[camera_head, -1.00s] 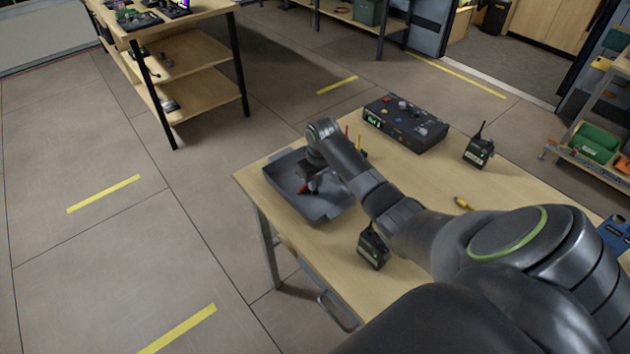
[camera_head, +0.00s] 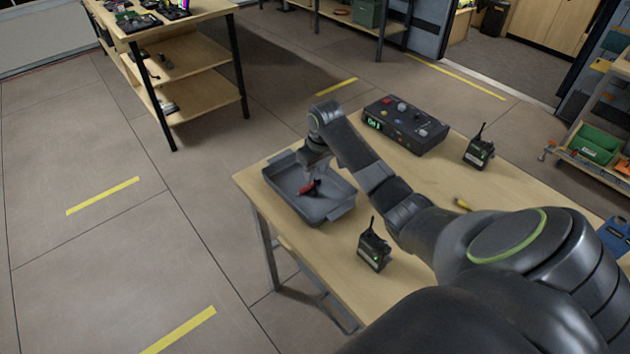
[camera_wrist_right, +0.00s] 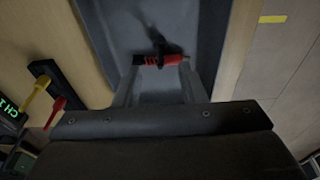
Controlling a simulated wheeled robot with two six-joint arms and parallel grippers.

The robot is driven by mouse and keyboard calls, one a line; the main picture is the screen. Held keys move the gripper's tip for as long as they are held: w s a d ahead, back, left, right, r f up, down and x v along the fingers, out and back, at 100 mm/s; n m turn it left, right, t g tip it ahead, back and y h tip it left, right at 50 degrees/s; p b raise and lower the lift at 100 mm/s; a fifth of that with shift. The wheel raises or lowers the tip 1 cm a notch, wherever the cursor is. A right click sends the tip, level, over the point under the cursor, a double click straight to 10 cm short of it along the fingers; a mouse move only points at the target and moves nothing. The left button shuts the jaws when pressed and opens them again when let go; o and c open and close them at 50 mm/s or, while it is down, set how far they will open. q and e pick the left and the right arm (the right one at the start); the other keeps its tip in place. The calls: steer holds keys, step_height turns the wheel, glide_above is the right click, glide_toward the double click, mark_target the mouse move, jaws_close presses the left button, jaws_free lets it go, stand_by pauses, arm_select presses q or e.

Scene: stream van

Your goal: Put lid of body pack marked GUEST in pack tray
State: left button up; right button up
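The grey pack tray (camera_head: 335,206) stands at the left end of the wooden table. A red-and-black piece (camera_head: 308,187) lies in it; it also shows in the right wrist view (camera_wrist_right: 158,59). I cannot tell whether it is the lid. My right gripper (camera_head: 312,176) is over the tray, its fingers (camera_wrist_right: 160,75) apart on either side of the piece, which appears to lie beyond the tips. One black body pack (camera_head: 373,250) with an antenna stands in front of the tray, another (camera_head: 478,153) farther back at right. Their labels are too small to read. My left gripper is out of view.
A dark control box (camera_head: 405,125) with knobs stands at the back of the table. A small yellow item (camera_head: 462,203) lies near my right arm. A blue item (camera_head: 614,235) is at the right edge. A shelved bench (camera_head: 195,75) stands apart at left.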

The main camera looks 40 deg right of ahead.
step_height(320, 180, up, 7)
steer(key=shift+s+f, duration=0.2)
steer(key=shift+s, duration=0.25)
steer(key=shift+f, duration=0.1)
